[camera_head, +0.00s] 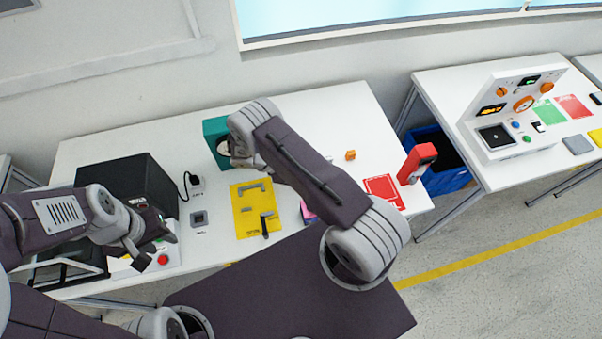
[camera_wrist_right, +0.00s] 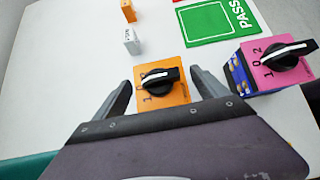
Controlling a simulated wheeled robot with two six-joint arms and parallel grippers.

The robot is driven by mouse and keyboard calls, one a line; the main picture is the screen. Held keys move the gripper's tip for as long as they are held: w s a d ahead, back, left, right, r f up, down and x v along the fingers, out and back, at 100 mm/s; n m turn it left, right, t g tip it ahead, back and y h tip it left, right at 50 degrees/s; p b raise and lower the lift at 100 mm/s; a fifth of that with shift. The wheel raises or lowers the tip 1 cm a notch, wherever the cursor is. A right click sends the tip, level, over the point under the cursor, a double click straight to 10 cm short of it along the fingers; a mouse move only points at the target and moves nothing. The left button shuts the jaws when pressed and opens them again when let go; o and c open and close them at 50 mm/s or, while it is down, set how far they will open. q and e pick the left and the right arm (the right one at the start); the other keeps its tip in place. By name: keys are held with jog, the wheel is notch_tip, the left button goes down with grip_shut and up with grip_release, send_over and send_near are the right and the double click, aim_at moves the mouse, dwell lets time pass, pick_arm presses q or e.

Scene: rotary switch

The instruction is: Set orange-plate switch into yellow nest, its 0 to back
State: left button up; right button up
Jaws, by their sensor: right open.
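The orange-plate switch (camera_wrist_right: 176,97) stands between the fingers of my open right gripper (camera_wrist_right: 163,97) in the right wrist view, with a gap on each side. Its black knob (camera_wrist_right: 160,78) has a white line lying roughly sideways. My right arm hides this switch in the head view. The yellow nest plate (camera_head: 243,222), with grey brackets and a black-handled part, lies mid-table. My left gripper (camera_head: 142,256) hangs near the table's left front; its jaw state is unclear.
A pink-plate switch (camera_wrist_right: 270,62) stands close to the right of my right gripper; a green PASS card (camera_wrist_right: 215,22) lies beyond. A teal box (camera_head: 214,133), black box (camera_head: 125,178), grey square fixture (camera_head: 199,218), red card (camera_head: 381,188) and red block (camera_head: 414,162) are around the table.

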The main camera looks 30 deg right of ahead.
jog(key=shift+s+a+r, duration=0.1)
jog(key=shift+a, duration=0.05)
jog(key=c, duration=1.7)
notch_tip(320, 180, up, 4)
jog(key=shift+f+b, duration=0.25)
jog(key=shift+b, duration=0.25)
jog(key=s+d+r, duration=0.2)
jog(key=s, duration=0.1)
jog(key=s+d+r+b, duration=0.1)
jog(key=s+d+r, duration=0.1)
jog(key=s+r, duration=0.1)
jog(key=s+d+r, duration=0.2)
jog(key=s, duration=0.2)
jog(key=shift+d+r+b, duration=0.1)
jog(key=shift+r+b, duration=0.15)
jog(key=shift+b, duration=0.05)
